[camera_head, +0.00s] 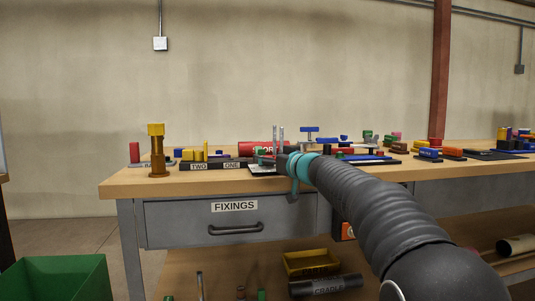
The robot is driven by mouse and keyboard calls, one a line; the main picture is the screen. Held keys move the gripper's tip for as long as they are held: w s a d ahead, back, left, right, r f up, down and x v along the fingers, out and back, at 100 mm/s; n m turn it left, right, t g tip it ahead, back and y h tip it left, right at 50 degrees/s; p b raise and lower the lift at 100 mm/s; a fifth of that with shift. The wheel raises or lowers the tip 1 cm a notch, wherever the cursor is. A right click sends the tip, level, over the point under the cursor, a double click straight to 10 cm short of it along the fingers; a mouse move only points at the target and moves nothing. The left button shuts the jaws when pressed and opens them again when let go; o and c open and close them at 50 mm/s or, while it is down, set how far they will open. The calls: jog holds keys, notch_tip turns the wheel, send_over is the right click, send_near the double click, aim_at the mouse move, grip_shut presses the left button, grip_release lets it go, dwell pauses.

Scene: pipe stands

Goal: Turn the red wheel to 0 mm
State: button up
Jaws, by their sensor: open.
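I cannot make out a red wheel with certainty, nor any millimetre scale. A red lettered object (257,147) lies on the workbench (125,188), just behind the end of my arm. My gripper (279,158) is seen from behind, small and dark beyond the teal band, low over the bench among small parts. It is open, and I see nothing held in it. My dark ribbed arm reaches in from the lower right and hides part of the bench top. Two thin upright rods (278,138) stand by the gripper.
A yellow-topped brown post (157,160) stands at the bench's left end. A dark tray labelled TWO and ONE (214,166) lies left of my gripper. Several coloured parts crowd the right side. Below are a FIXINGS drawer (175,225), a yellow bin (310,263) and a green bin (55,280).

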jog(key=shift+w+a, duration=0.35)
jog(key=shift+w, duration=0.15)
jog(key=c, duration=0.9)
jog(key=shift+f, duration=0.1)
